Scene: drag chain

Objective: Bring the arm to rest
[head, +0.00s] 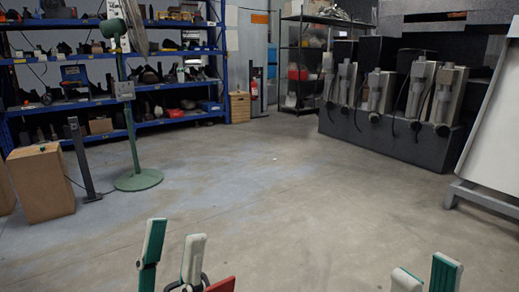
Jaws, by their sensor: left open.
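My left gripper (175,236) shows at the bottom edge, left of centre. Its two green and pale fingers stand apart with bare floor visible between them, and it is empty. My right gripper (426,268) shows at the bottom right. Only its fingertips are in view, standing apart with nothing between them. Both grippers are clear of the objects in the room. The arms behind them are mostly out of the frame. A small red piece (221,285) shows beside the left gripper at the bottom edge; I cannot tell what it is. No drag chain can be made out.
The concrete floor (270,205) ahead is open. Blue shelving (140,88) stands at the back left, with a green stand (138,179) and a cardboard box (42,182) before it. A dark bench with machines (385,140) and a white board (492,130) stand right.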

